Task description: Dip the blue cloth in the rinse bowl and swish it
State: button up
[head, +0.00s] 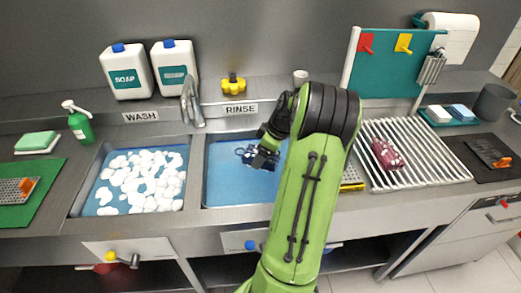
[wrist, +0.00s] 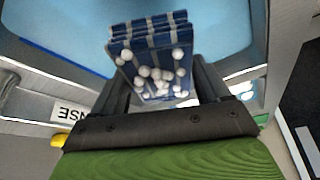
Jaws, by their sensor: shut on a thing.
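My gripper (head: 262,160) is over the rinse basin (head: 222,190), which holds blue water and stands under the RINSE label (head: 240,109). In the wrist view my gripper (wrist: 155,95) is shut on the blue cloth (wrist: 150,45). The cloth is folded, with pale stripes, and white suds beads cling to its near face. In the head view the cloth is mostly hidden by my gripper and arm; a dark blue bit shows near the fingers. I cannot tell whether the cloth touches the water.
The wash basin (head: 105,207) full of white foam lies to the left, past a divider and the faucet (head: 190,100). A drying rack (head: 400,178) with a dark red cloth (head: 386,154) is at the right. Soap jugs (head: 126,72) stand behind. My arm hides the rinse basin's right side.

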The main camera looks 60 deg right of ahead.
notch_tip(320, 180, down, 17)
jog(key=b, duration=1.3)
jog(key=shift+s+d+f, duration=0.1)
jog(key=shift+f, duration=0.1)
jog(key=shift+r, duration=0.1)
jog(key=shift+s+d, duration=0.7)
jog(key=shift+s, duration=0.1)
jog(key=w+a, duration=0.3)
jog(key=shift+w+b, duration=0.15)
jog(key=shift+b, duration=0.15)
jog(key=shift+s+d+p, duration=0.45)
jog(key=shift+s+d, duration=1.1)
jog(key=shift+s, duration=0.15)
notch_tip(320, 180, up, 16)
jog(key=p, duration=1.2)
jog(key=shift+r+p, duration=0.15)
jog(key=shift+p, duration=0.15)
